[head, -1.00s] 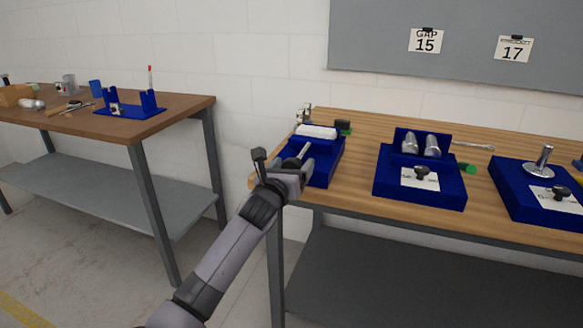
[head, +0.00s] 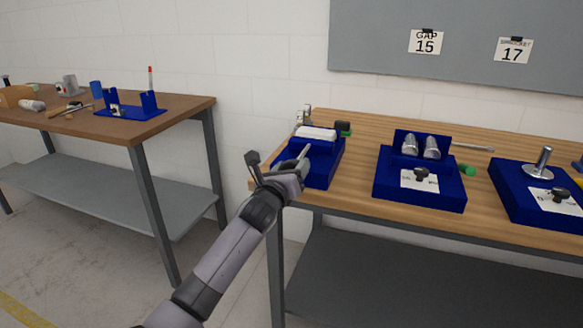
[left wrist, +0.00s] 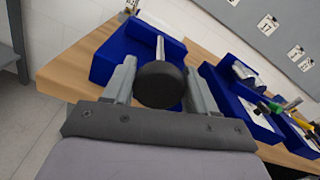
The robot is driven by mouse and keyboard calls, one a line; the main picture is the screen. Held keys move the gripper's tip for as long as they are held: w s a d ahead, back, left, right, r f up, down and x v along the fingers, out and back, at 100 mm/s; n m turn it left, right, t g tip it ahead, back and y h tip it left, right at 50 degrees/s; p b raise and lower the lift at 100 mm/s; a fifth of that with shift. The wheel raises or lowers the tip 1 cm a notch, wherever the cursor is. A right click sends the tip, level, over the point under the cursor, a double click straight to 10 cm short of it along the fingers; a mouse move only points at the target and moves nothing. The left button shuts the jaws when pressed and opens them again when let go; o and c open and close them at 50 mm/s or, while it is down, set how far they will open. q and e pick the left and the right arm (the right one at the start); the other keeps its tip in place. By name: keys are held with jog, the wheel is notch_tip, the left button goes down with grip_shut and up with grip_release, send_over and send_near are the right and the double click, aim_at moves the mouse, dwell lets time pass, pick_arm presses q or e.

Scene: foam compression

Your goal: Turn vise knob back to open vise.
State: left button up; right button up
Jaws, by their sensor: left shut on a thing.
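The vise (head: 325,171) is a blue block at the left end of the near wooden bench, with a white pad (head: 316,133) at its back. A metal screw rod (head: 304,151) runs from it toward my left gripper (head: 293,170). In the left wrist view the round black vise knob (left wrist: 159,85) sits at the rod's end, between the two grey fingers of my left gripper (left wrist: 160,90). The fingers are shut on the knob; its contact sides are partly hidden. In the head view the gripper hides the knob. My right gripper is not in view.
A blue fixture with two metal cylinders (head: 416,188) stands right of the vise, and another blue fixture (head: 525,199) with a metal post farther right. A green-ended tool (head: 468,170) lies between them. A second bench (head: 190,103) stands at left across a gap.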

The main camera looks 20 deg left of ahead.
pick_arm(q)
jog(key=n, duration=0.5)
jog(key=shift+a+f+n+p, duration=0.1)
jog(key=shift+n+p, duration=0.2)
jog(key=shift+p, duration=0.05)
jog(key=n, duration=0.6)
jog(key=shift+f, duration=0.1)
jog(key=n, duration=0.6)
jog(key=shift+f+n+p, duration=0.15)
jog(key=shift+n+p, duration=0.15)
jog(key=n, duration=0.5)
jog(key=shift+f+n, duration=0.1)
jog(key=shift+n, duration=0.2)
jog(key=n+p, duration=0.1)
jog(key=n, duration=0.2)
jog(key=shift+n, duration=0.3)
jog(key=n, duration=0.3)
jog(key=shift+n+p, duration=0.3)
jog(key=shift+p, duration=0.1)
jog(key=n, duration=0.3)
jog(key=shift+d+n, duration=0.25)
jog(key=shift+n, duration=0.05)
jog(key=n, duration=0.3)
jog(key=shift+d+n+p, duration=0.1)
jog(key=shift+n+p, duration=0.3)
jog(key=n, duration=0.4)
jog(key=shift+d+n, duration=0.1)
jog(key=shift+n, duration=2.6)
